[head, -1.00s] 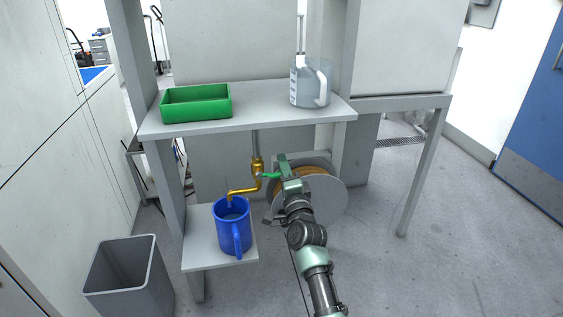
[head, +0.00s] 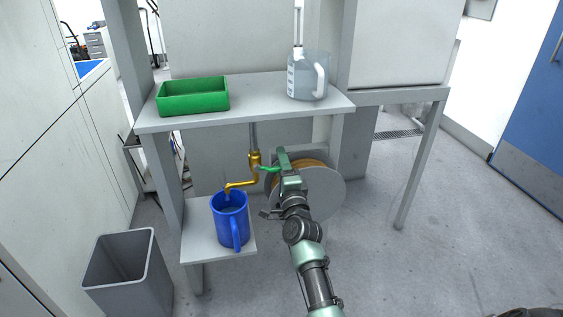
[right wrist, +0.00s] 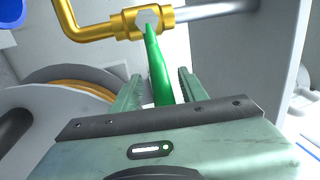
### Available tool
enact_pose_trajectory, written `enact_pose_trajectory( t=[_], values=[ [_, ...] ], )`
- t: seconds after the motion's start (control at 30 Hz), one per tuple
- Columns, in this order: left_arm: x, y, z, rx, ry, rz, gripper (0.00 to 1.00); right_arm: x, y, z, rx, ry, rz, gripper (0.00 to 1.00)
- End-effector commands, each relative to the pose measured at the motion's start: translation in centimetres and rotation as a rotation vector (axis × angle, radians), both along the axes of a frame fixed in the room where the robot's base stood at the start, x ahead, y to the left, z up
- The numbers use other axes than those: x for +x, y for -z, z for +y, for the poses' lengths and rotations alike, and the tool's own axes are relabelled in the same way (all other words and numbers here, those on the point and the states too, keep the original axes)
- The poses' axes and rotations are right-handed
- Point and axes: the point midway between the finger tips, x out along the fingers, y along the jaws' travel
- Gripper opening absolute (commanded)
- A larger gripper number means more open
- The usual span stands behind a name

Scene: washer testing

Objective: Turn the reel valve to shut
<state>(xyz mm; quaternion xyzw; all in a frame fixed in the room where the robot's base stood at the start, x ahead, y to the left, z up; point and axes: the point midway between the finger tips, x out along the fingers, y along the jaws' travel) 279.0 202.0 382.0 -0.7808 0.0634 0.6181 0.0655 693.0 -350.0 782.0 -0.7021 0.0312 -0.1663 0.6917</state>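The brass valve (head: 255,158) is on a pipe under the shelf, with a bent spout toward a blue mug (head: 230,222). Its green lever handle (head: 264,168) points right, toward my right gripper (head: 278,166). In the right wrist view the brass body (right wrist: 125,24) is at the top, and the green lever (right wrist: 158,68) runs down between the two fingers of my right gripper (right wrist: 160,84). The fingers stand apart with a visible gap on each side of the lever. My left gripper is not in view.
A hose reel (head: 331,192) stands close behind my right gripper. The upper shelf (head: 262,101) holds a green tray (head: 193,107) and a clear jug (head: 305,82). A lower shelf (head: 204,246) carries the mug. A grey bin (head: 128,285) stands at left; floor at right is clear.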

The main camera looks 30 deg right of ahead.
Motion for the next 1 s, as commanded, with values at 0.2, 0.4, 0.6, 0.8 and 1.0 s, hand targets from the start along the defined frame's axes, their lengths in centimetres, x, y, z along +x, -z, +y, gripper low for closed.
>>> enact_pose_trajectory(
  t=[0.2,0.4,0.6,0.8,1.0],
  values=[
    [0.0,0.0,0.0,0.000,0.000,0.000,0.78,0.0,-0.2,0.0,-0.003,0.001,-0.002,0.42],
    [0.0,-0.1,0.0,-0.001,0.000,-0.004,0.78,-1.6,0.2,0.4,-0.003,0.001,0.000,0.42],
    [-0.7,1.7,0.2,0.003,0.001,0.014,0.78,-4.9,1.0,1.4,-0.002,0.000,0.002,0.42],
    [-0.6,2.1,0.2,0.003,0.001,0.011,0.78,-7.0,1.4,2.1,-0.001,0.000,-0.001,0.42],
    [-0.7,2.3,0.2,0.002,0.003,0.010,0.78,-7.4,1.4,2.1,-0.001,0.001,-0.002,0.42]
  ],
)
